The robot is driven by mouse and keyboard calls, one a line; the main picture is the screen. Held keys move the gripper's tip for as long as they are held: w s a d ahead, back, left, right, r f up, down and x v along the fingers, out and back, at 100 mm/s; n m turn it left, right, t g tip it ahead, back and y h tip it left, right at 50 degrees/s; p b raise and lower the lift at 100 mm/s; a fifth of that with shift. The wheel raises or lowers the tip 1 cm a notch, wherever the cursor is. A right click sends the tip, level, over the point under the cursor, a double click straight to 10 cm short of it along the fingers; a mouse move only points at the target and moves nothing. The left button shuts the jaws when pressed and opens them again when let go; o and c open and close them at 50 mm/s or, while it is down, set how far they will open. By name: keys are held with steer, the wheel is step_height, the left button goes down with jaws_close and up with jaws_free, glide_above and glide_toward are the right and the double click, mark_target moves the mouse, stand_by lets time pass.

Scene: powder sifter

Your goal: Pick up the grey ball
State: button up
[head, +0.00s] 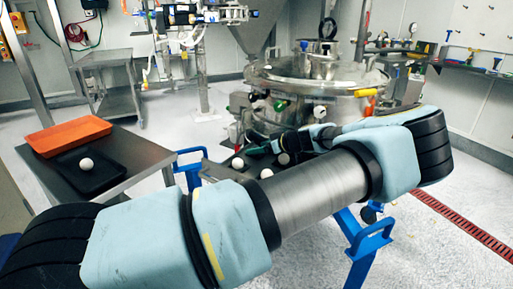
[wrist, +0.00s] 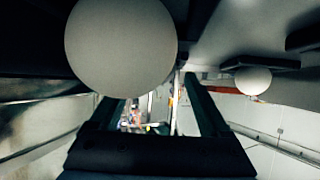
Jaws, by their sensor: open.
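In the wrist view a large grey ball (wrist: 120,45) fills the upper left, close to the camera. It overlaps the tip of the left finger. My gripper (wrist: 152,92) is open, its two dark fingers apart with nothing seen between them. In the head view my gripper (head: 272,147) is low over the dark table by the steel vessel. Pale balls sit near it, one to its left (head: 238,162), one lower (head: 266,173) and a greyer one (head: 283,158) just under it. I cannot tell if the ball touches a finger.
A second pale ball (wrist: 253,80) shows at right in the wrist view. At left, a side table holds an orange tray (head: 68,135) and a dark tray (head: 90,178) with a white ball (head: 86,164). The steel vessel (head: 315,85) stands behind my gripper. My arm hides much of the middle table.

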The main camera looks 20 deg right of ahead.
steer(key=shift+w+f, duration=0.1)
jaws_close()
stand_by(0.7)
